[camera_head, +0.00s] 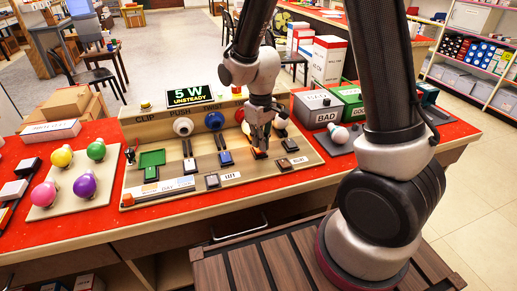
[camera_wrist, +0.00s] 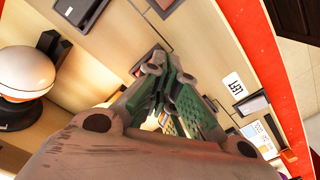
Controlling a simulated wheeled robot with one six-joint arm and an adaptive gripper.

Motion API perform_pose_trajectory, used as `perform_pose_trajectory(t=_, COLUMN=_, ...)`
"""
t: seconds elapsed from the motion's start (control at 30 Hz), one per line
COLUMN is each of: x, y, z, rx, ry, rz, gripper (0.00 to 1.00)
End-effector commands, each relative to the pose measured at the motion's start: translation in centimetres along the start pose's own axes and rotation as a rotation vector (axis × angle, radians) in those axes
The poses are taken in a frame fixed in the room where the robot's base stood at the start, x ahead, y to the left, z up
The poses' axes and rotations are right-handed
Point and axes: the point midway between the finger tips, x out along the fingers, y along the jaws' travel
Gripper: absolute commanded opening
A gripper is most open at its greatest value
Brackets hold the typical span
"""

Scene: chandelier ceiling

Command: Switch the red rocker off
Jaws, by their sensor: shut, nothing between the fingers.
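My gripper (camera_head: 261,143) is shut and points down at the right half of the sloped wooden switch panel (camera_head: 130,180). A red-orange rocker (camera_head: 257,154) shows in the head view at the fingertips, partly covered by them. I cannot tell whether the fingers touch it or which way it is tilted.
The display (camera_head: 189,95) reads "5 W UNSTEADY".

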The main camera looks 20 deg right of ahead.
Motion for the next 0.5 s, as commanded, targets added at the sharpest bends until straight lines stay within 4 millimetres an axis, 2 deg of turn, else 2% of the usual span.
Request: perform_pose_trajectory(t=0.5, x=0.78, y=0.00, z=0.01, rx=0.000, ry=-0.001, rz=0.000, gripper=0.00)
